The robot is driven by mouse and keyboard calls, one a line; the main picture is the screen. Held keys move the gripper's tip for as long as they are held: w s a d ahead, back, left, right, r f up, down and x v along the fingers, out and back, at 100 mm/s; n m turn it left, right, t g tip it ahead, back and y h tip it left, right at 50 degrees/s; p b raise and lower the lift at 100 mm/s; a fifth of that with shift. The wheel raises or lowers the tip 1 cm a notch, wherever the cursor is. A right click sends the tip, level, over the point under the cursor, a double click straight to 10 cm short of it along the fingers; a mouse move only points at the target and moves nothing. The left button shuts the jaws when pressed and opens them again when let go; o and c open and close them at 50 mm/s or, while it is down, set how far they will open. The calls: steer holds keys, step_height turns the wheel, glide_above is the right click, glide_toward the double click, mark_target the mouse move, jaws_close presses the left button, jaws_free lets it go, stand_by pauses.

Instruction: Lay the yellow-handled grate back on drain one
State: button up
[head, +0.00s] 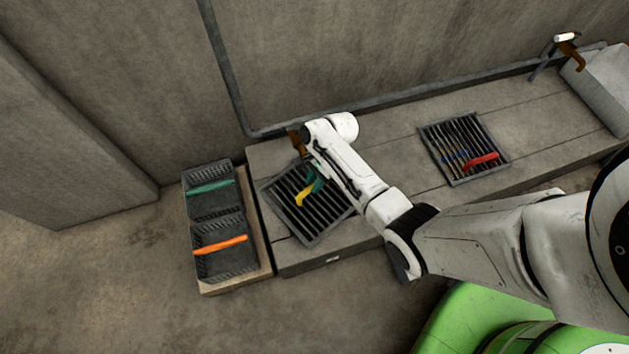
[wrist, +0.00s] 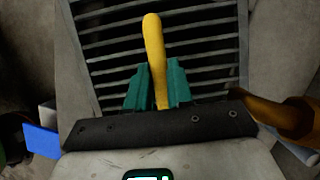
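The grate (head: 309,240) with dark parallel bars and a yellow handle (head: 302,198) is at the left end of the concrete bench. It is turned at an angle to the bench edges. My gripper (head: 313,183) is over it, its teal fingers on either side of the yellow handle. In the wrist view, the handle (wrist: 153,45) stands between the fingertips (wrist: 158,85), which appear closed on it, with the grate bars (wrist: 205,45) behind. I cannot tell whether the grate rests flat or is slightly raised. Any drain opening under it is hidden.
A second grate (head: 459,140) with a red handle (head: 481,160) lies farther right on the bench (head: 400,172). Left of the bench, dark baskets (head: 224,265) hold green (head: 211,187) and orange (head: 220,245) handles. A brown hooked part (head: 297,141) stands close behind my gripper. A pipe (head: 225,70) follows the wall.

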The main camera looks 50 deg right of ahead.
steer(key=o, duration=0.5)
steer(key=p+v, duration=0.5)
steer(key=v, duration=0.6)
steer(key=shift+a+f, duration=0.1)
steer(key=n, duration=0.3)
glide_above(319, 196)
steer(key=s+a+r+n+h, duration=0.2)
steer(key=s+a+r+n, duration=0.15)
steer(key=a+n, duration=0.2)
steer(key=s+a+r+n+h, duration=0.1)
steer(key=s+r+n+h, duration=0.1)
steer(key=s+r+n, duration=0.8)
step_height(319, 196, up, 24)
steer(key=s+n+p, duration=0.1)
steer(key=p, duration=2.4)
steer(key=shift+s+h, duration=0.3)
steer(key=shift+s, duration=0.1)
